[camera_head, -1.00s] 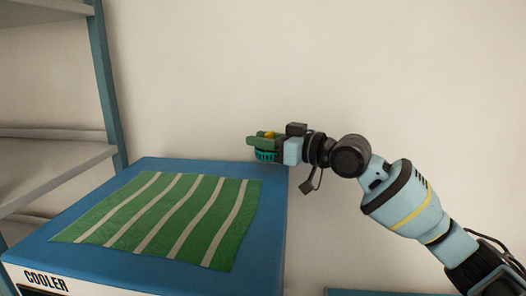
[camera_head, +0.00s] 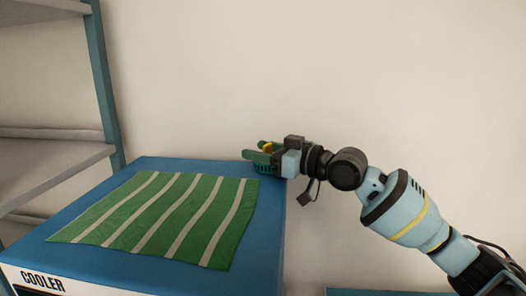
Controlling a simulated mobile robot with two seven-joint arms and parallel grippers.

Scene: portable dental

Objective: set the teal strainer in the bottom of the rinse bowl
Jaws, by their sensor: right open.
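The teal strainer (camera_head: 262,170) is a small ribbed piece at the far right corner of the blue cooler, mostly hidden by my right gripper. My right gripper (camera_head: 258,150) is open, with its green fingers spread just above and around the strainer. A small yellow part (camera_head: 268,148) shows between the fingers; I cannot tell if it belongs to the strainer. Whether the strainer rests on the lid or touches a finger is not clear. The rinse bowl and my left gripper are not in view.
The blue cooler (camera_head: 268,235) carries a green and white striped cloth (camera_head: 160,215) over most of its lid. A shelf unit (camera_head: 50,170) stands at the left. A plain wall is behind. A blue edge (camera_head: 385,292) shows at the bottom right.

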